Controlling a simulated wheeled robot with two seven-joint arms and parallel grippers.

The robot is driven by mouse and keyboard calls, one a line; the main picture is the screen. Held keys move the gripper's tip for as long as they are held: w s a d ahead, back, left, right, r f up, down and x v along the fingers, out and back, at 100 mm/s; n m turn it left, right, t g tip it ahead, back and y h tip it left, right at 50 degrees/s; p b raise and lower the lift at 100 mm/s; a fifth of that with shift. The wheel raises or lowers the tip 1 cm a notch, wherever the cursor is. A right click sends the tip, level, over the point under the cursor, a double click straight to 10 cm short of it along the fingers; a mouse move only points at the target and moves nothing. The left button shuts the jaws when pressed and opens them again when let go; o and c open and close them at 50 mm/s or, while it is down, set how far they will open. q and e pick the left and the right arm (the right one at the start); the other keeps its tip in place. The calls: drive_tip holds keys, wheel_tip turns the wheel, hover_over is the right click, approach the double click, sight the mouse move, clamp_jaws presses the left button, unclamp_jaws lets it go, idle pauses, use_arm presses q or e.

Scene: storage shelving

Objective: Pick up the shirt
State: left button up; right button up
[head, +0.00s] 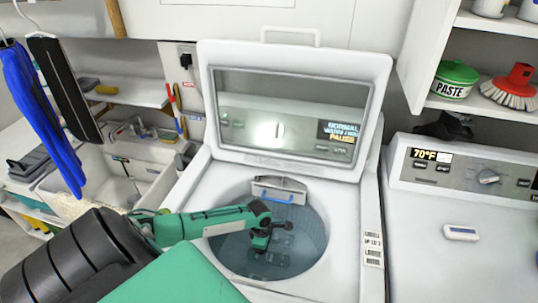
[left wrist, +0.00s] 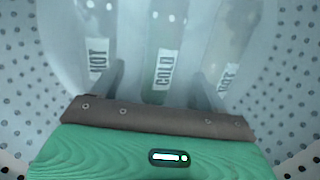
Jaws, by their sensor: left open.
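I cannot make out a shirt for certain in either view. My left arm reaches from the left over the open washing machine (head: 205,165), and my left gripper (head: 266,250) points down inside its round tub (head: 318,225). In the left wrist view the two dark fingers of my left gripper (left wrist: 158,82) are apart with nothing between them. Behind them show the perforated tub wall (left wrist: 285,85) and blurred strips with labels, one of them reading COLD (left wrist: 164,70). My right gripper is not in view.
The washer's lid (head: 375,75) stands raised behind the tub. A second white machine (head: 440,270) stands at the right. A blue hanging item (head: 40,115) and a black one (head: 65,88) hang at the left, above a sink (head: 105,185). A shelf (head: 500,110) holds a PASTE tub (head: 455,78).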

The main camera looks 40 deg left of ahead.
sight(268, 254)
use_arm(q)
drive_tip(key=shift+w+d+f+p, duration=0.15)
drive_tip(key=shift+f+p, duration=0.05)
drive_tip(key=shift+f, duration=1.15)
drive_tip(key=shift+w+d+f+p, duration=0.1)
drive_tip(key=shift+d+f+p, duration=0.1)
drive_tip(key=shift+f, duration=1.1)
drive_tip(key=shift+c, duration=0.5)
drive_tip(key=shift+a, duration=0.1)
drive_tip(key=c, duration=1.1)
